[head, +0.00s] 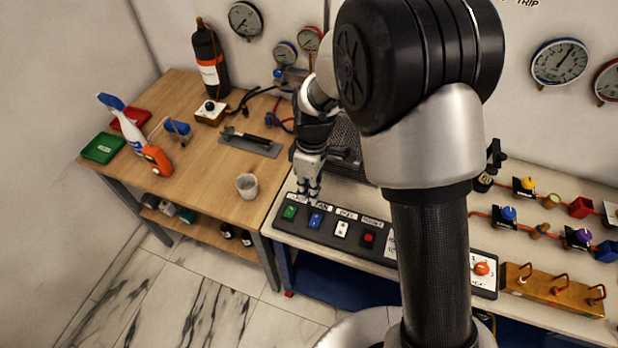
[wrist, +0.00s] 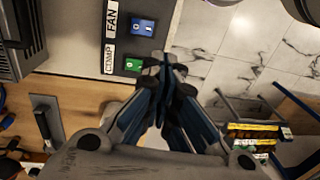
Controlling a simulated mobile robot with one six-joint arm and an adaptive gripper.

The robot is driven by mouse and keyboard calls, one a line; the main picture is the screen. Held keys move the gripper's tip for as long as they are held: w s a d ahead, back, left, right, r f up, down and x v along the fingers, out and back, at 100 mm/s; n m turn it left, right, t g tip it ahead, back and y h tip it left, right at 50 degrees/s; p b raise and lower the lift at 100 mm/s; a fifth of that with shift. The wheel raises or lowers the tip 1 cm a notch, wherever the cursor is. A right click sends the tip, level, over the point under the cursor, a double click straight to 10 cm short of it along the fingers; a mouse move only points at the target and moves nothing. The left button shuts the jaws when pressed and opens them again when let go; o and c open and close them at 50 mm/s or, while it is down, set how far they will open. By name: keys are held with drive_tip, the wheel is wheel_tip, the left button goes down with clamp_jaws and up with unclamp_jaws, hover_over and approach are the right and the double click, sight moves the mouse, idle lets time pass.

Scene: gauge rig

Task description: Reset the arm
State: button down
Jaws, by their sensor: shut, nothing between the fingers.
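My arm reaches across the middle of the head view. My gripper (head: 312,195) points down over the left end of the dark button panel (head: 325,233). Its fingers are shut and empty. In the wrist view the closed fingertips (wrist: 168,68) appear just beside the green button (wrist: 133,65), under the COMP label. The blue button (wrist: 143,27) by the FAN label is farther up. In the head view the green button (head: 289,212), blue button (head: 316,220), white switch (head: 341,229) and red button (head: 367,238) sit in a row. I cannot tell whether the fingertips touch the panel.
Right of my arm stand valves and a brass manifold (head: 555,291). Gauges (head: 558,62) hang on the wall.

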drive_tip(key=s+d+r+m+t+b, duration=0.1)
drive_tip(key=s+d+r+m+t, duration=0.2)
drive_tip(key=r, duration=0.4)
drive_tip(key=s+d+r+m+b, duration=0.25)
drive_tip(key=s+d+r, duration=0.2)
drive_tip(key=r, duration=0.25)
drive_tip(key=s+d+r+m+t, duration=0.1)
drive_tip(key=s+d+r+m, duration=0.1)
drive_tip(key=s, duration=0.4)
drive_tip(key=s+d+r+m+t+b, duration=0.1)
drive_tip(key=s+d+m+t, duration=0.1)
drive_tip(key=s+d+m, duration=0.2)
drive_tip(key=s+m, duration=0.2)
drive_tip(key=s, duration=0.1)
drive_tip(key=shift+d+r, duration=0.35)
drive_tip(key=shift+d, duration=0.05)
drive_tip(key=shift+w, duration=0.1)
idle(0.6)
